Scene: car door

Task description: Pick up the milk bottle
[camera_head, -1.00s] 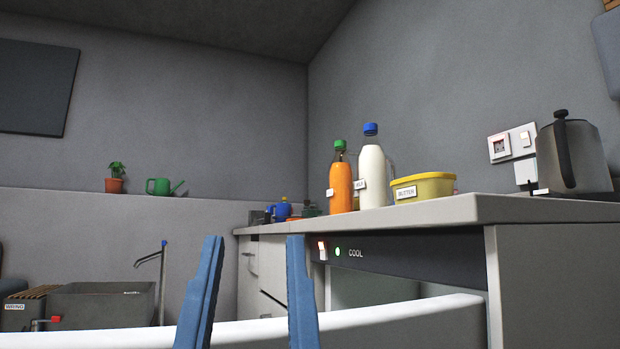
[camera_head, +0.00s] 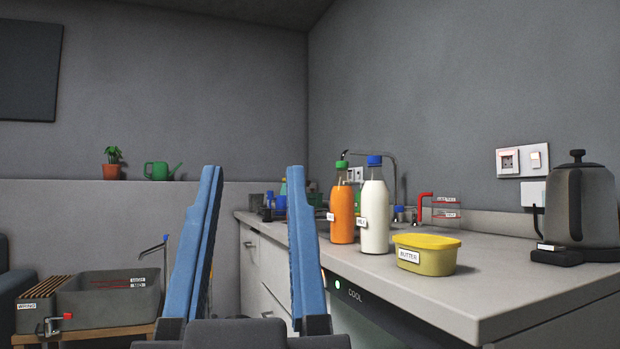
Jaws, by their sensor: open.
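The milk bottle (camera_head: 375,216) is white with a blue cap and a small label. It stands upright on the grey counter (camera_head: 500,272), right of an orange bottle with a green cap (camera_head: 342,213) and left of a yellow butter tub (camera_head: 427,256). My gripper (camera_head: 254,172) has two blue fingers pointing up, spread apart with nothing between them. It is in the foreground, left of the bottles in the picture and apart from them.
A kettle (camera_head: 586,206) stands at the counter's right. A sink tap with a red part (camera_head: 424,206) is behind the bottles. A grey basin (camera_head: 108,297) stands at lower left. A plant (camera_head: 113,163) and green watering can (camera_head: 160,171) sit on a ledge.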

